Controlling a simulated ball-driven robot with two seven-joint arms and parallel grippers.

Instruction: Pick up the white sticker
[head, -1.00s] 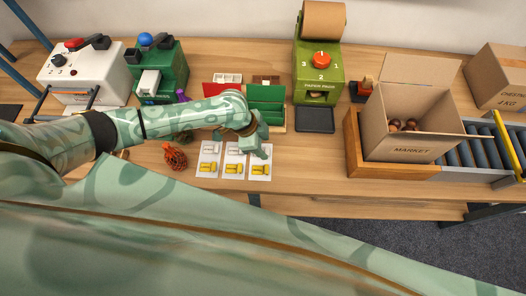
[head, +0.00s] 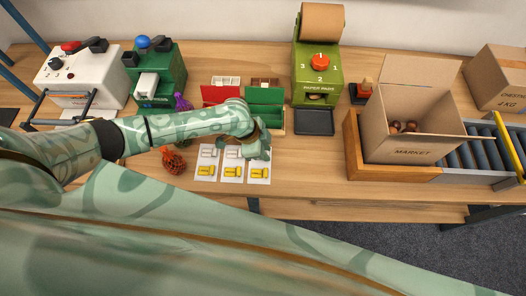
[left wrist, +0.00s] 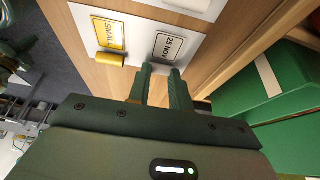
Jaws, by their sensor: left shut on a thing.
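Three white cards (head: 205,176) lie side by side on the table, each bearing a yellow sticker (head: 232,172) low down. White stickers (head: 208,151) show higher up on the left and middle cards. My left gripper (head: 264,152) is over the upper part of the right card and hides its white sticker in the head view. In the left wrist view, the white sticker (left wrist: 168,46) reads "25 NOV" and my left fingertips (left wrist: 160,70) are shut at its near edge. A yellow sticker (left wrist: 108,34) reading "SMALL" is beside it. My right gripper is not in view.
Red (head: 220,94) and green (head: 266,96) lidded boxes stand just behind the cards. A red net bag (head: 173,160) lies to their left. A dark tray (head: 314,122) and an open market carton (head: 410,140) are to the right. Table between cards and carton is clear.

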